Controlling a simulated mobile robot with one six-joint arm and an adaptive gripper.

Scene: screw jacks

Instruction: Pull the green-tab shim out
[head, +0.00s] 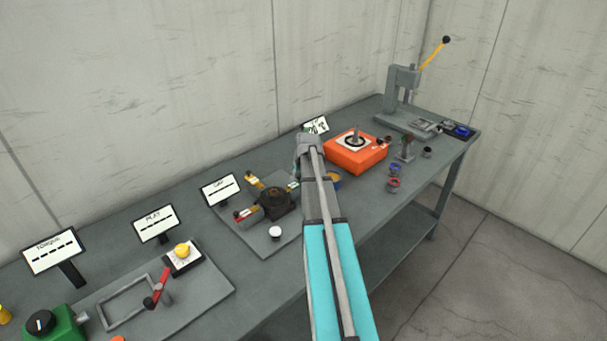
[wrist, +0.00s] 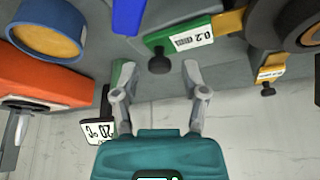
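The green-tab shim (wrist: 165,40) shows in the wrist view, with a white label reading 0.2 and a small black knob (wrist: 160,62) at its end. It reaches toward a dark round jack body (wrist: 290,22) at the upper right. My gripper (wrist: 158,70) is open, with its two fingertips apart on either side of the knob. A gap shows between the knob and each finger. In the head view the dark jack (head: 275,202) stands on a grey plate, and my arm hides the gripper's fingers.
A yellow-tab shim (head: 252,180) and a red-tab shim (head: 243,215) stick out of the jack. An orange box (head: 358,160) and a blue-rimmed cup (wrist: 45,32) are close by. A small sign (wrist: 98,130) stands near the left finger. A white knob (head: 275,232) is on the plate.

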